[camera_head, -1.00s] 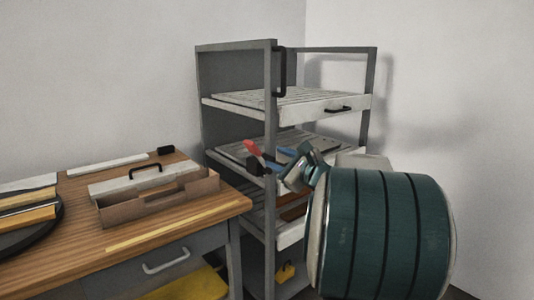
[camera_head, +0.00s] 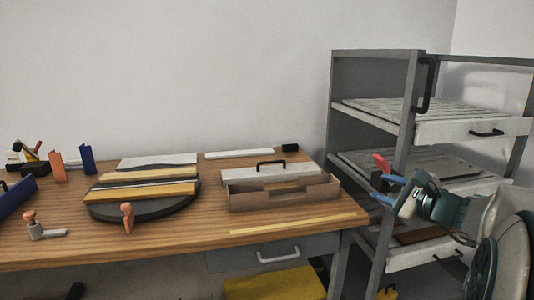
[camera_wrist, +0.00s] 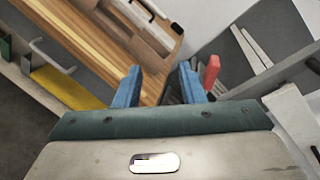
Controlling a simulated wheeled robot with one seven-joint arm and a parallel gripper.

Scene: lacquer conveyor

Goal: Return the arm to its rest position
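My gripper (camera_head: 386,178) is at the right of the head view, in front of the grey shelf rack (camera_head: 371,105).
The rack holds slatted trays (camera_head: 470,131) close behind my arm. The bench carries a brown tool tray (camera_head: 285,197), a round dark turntable (camera_head: 140,208), clamps and blue and orange holders. A yellow bin (camera_head: 275,285) stands under the bench drawer (camera_head: 275,257).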

